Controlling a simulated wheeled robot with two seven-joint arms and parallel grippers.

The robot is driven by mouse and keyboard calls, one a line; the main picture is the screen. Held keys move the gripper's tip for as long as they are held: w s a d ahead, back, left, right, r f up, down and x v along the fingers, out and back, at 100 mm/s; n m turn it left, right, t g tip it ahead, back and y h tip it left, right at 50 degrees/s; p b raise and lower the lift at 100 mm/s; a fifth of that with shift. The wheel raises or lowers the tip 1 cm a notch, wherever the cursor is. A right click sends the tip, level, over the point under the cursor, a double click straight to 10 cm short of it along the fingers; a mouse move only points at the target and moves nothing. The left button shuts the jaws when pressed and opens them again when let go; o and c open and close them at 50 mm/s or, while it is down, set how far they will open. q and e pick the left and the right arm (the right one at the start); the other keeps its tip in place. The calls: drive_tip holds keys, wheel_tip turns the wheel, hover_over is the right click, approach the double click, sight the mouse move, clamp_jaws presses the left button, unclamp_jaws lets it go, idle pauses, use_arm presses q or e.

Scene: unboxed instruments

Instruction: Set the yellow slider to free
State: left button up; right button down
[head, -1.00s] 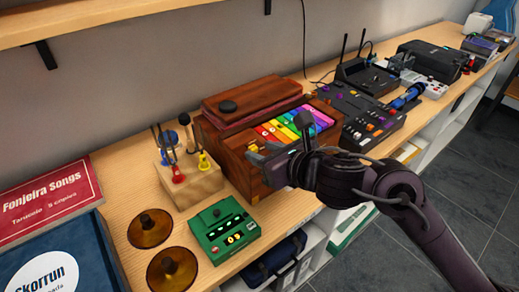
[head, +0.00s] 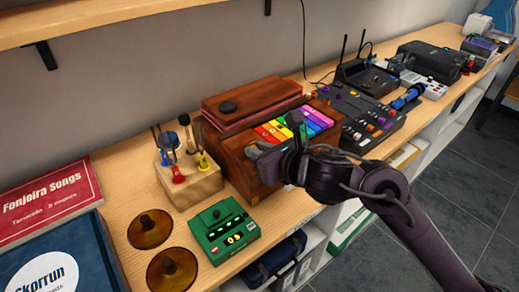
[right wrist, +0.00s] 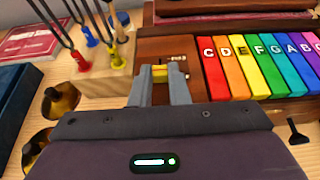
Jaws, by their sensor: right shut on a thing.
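The yellow slider (right wrist: 160,71) sits on the left end of the wooden xylophone box (right wrist: 150,48), beside the rainbow keys. In the right wrist view my right gripper (right wrist: 160,74) is shut on it, with one fingertip on each side. Small pale labels lie just right of the fingertips, too small to read. In the head view my right gripper (head: 254,151) reaches over the box's near left part and hides the slider there. My left gripper is not in view.
Left of the box stands a wooden block (head: 197,190) with tuning forks. A green tuner (head: 223,230) and brass-coloured cymbals (head: 150,229) lie in front. A black mixer (head: 360,115) stands to the right. The right front is open floor.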

sight(250, 142)
drive_tip(key=shift+w+a+b, duration=0.3)
drive_tip(key=shift+w+b, duration=0.05)
drive_tip(key=shift+w, duration=0.05)
drive_tip(key=shift+w+a+b, duration=0.4)
drive_tip(key=shift+w+a, duration=0.3)
drive_tip(key=shift+w, duration=0.25)
drive_tip(key=c, duration=1.4)
unclamp_jaws()
drive_tip(key=shift+o, duration=0.2)
drive_tip(key=v, duration=0.7)
drive_tip(key=shift+s+d, duration=0.2)
drive_tip(key=shift+s, duration=0.1)
